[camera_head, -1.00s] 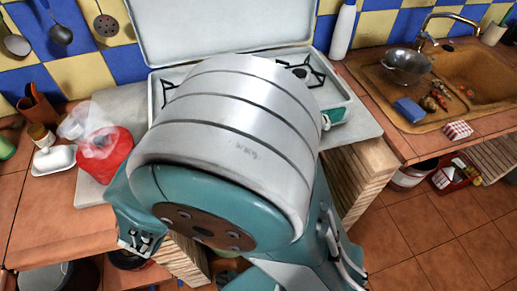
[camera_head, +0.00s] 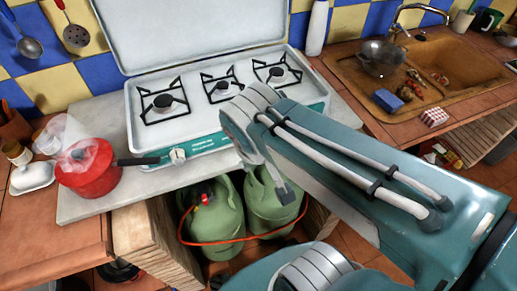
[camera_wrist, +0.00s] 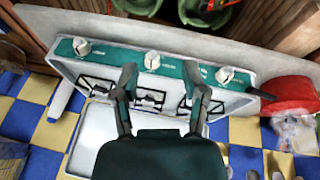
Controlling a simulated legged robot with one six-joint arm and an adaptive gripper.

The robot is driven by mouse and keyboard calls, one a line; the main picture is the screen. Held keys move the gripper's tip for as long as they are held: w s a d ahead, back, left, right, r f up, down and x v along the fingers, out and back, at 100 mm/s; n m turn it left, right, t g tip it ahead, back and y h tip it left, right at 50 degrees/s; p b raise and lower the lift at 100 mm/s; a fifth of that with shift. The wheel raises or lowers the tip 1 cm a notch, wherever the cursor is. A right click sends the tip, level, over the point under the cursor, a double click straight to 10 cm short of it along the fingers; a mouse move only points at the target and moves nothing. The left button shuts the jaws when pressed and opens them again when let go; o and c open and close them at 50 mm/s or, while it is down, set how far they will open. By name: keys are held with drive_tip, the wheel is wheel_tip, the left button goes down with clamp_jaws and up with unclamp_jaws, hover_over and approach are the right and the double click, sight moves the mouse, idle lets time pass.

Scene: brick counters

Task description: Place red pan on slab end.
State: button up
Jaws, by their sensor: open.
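The red pan (camera_head: 88,178) sits upright at the left end of the grey slab (camera_head: 130,195), left of the stove. Its dark handle points right, toward the stove's front left corner. A clear, crumpled-looking item overlaps its top in the head view, so its inside is unclear. The pan also shows at the right of the wrist view (camera_wrist: 288,92), upside down there. My gripper (camera_wrist: 160,72) is open and empty, its fingers apart in front of the stove; the pan is well to their right.
The white and teal stove (camera_head: 205,147), lid up, fills the middle of the slab. Green gas bottles (camera_head: 215,225) stand below. A white dish (camera_head: 32,177) and a brown jar (camera_head: 15,152) are left of the pan. A sink (camera_head: 440,75) is at right.

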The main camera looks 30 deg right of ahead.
drive_tip(key=r+t+y, duration=0.1)
drive_tip(key=s+r+m+t+y, duration=0.1)
drive_tip(key=r, duration=0.1)
drive_tip(key=shift+a+r, duration=0.15)
drive_tip(key=shift+a, duration=0.05)
